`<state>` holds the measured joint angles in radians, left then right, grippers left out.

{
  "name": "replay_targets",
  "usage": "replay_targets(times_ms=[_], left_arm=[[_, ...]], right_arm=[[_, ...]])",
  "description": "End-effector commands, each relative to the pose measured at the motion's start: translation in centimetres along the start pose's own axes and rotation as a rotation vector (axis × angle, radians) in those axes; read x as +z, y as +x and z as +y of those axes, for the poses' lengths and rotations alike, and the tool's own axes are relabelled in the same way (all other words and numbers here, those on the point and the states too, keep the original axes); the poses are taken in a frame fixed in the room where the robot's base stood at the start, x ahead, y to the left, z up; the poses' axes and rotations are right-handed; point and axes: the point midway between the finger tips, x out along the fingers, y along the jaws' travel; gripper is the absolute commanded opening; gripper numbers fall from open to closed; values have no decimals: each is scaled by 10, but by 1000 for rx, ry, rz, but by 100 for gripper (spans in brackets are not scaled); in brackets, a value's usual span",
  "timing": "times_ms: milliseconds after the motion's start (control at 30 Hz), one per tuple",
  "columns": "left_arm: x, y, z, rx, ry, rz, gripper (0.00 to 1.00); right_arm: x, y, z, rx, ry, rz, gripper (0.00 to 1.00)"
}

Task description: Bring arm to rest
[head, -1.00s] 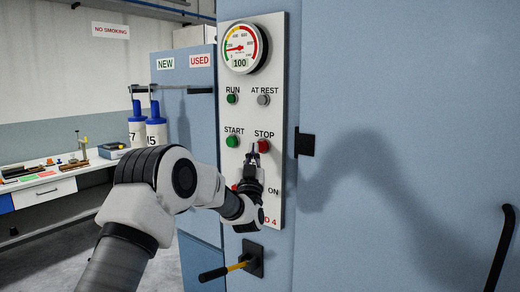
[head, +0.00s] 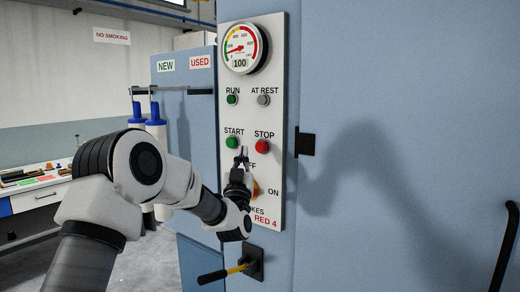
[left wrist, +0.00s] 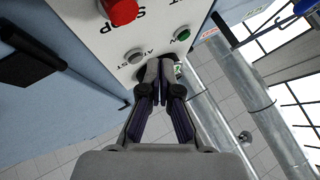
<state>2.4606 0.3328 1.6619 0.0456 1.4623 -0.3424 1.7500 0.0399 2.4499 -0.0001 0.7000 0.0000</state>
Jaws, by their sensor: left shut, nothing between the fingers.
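My left gripper (head: 241,154) is shut and empty in front of the white control panel (head: 276,105). Its tips point up, below and between the green START button (head: 232,142) and the red STOP button (head: 262,146). Contact with the panel cannot be told. My left wrist partly covers the yellow-red OFF/ON switch (head: 256,188). My right gripper is not in view.
The panel sits on a blue machine (head: 380,100) with a dial gauge (head: 240,48) above. A yellow-black lever (head: 226,271) sticks out below. A black handle (head: 506,245) is at the right. A rail, blue-topped cylinders (head: 155,128) and a workbench (head: 35,195) stand left.

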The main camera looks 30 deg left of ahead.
Motion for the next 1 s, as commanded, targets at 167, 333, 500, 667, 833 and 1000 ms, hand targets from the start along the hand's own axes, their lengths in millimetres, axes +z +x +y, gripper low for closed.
replay_targets(times_ms=[167,333,500,667,833,1000], left_arm=[[0,0,0,0,0,0,0],[0,0,0,0,0,0,0],[34,-16,9,23,23,-50,0],[128,-85,44,127,87,-224,0],[225,-204,72,274,146,-517,0],[292,-346,78,407,179,-862,0]], right_arm=[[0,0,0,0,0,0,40],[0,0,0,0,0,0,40],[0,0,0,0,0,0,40],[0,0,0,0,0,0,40],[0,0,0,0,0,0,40],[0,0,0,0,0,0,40]])
